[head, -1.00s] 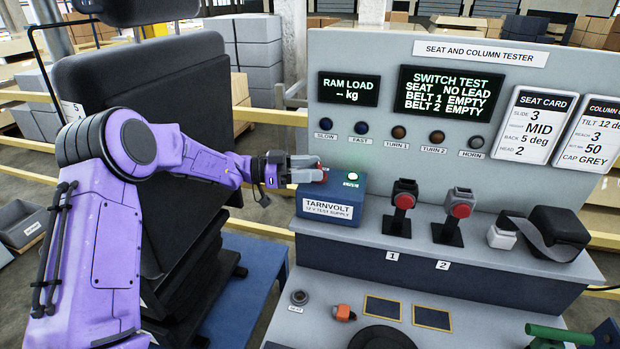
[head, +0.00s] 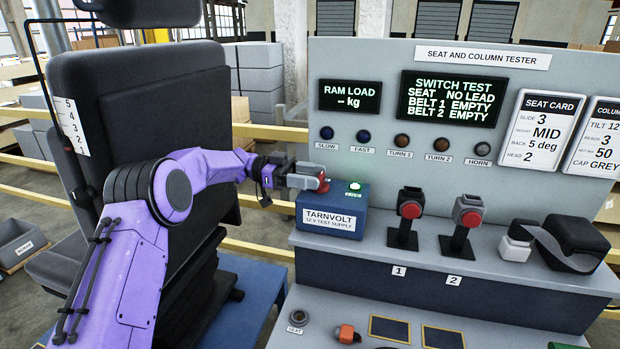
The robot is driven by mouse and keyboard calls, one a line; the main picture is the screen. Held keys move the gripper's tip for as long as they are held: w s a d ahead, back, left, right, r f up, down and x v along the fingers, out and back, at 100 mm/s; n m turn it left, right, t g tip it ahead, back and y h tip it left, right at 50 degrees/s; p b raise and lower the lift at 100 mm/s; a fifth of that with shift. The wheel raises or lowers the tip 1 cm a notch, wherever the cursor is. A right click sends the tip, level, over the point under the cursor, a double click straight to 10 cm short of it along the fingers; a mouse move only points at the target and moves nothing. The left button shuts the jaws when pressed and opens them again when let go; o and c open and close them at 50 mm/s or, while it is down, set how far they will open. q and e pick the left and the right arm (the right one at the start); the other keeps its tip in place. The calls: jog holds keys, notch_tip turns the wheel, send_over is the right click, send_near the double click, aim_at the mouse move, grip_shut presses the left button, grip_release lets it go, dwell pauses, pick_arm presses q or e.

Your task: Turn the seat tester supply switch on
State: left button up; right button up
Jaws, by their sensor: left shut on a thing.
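The blue supply box (head: 333,222), labelled TARNVOLT 12 V TEST SUPPLY, stands on the tester's shelf at the centre. A green lamp (head: 355,186) glows on its top. A red switch knob (head: 323,185) is on the box's top left. My left gripper (head: 318,181) reaches in from the left and is shut on the red knob; its fingers partly hide it. The tester's display (head: 453,98) reads SWITCH TEST, SEAT NO LEAD, BELT 1 EMPTY, BELT 2 EMPTY. My right gripper does not show.
Two red-buttoned buckles (head: 408,211) stand on the shelf right of the box. A black belt reel (head: 574,240) is farther right. A black seat (head: 140,110) stands behind my left arm. A seat socket (head: 299,317) and an orange connector (head: 346,334) are on the lower deck.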

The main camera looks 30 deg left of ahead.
pick_arm(q)
jog(key=shift+r, duration=0.15)
jog(key=o, duration=1)
jog(key=shift+d, duration=0.1)
jog(key=shift+o, duration=0.2)
notch_tip(320, 180, up, 3)
jog(key=shift+r+b, duration=0.1)
jog(key=shift+b, duration=0.85)
jog(key=s+d+r+b, duration=0.4)
jog(key=s+d+r, duration=0.2)
jog(key=s+r, duration=0.3)
jog(key=s, duration=0.3)
jog(key=shift+s+d+r, duration=0.2)
jog(key=shift+d+r, duration=0.05)
jog(key=shift+r, duration=0.1)
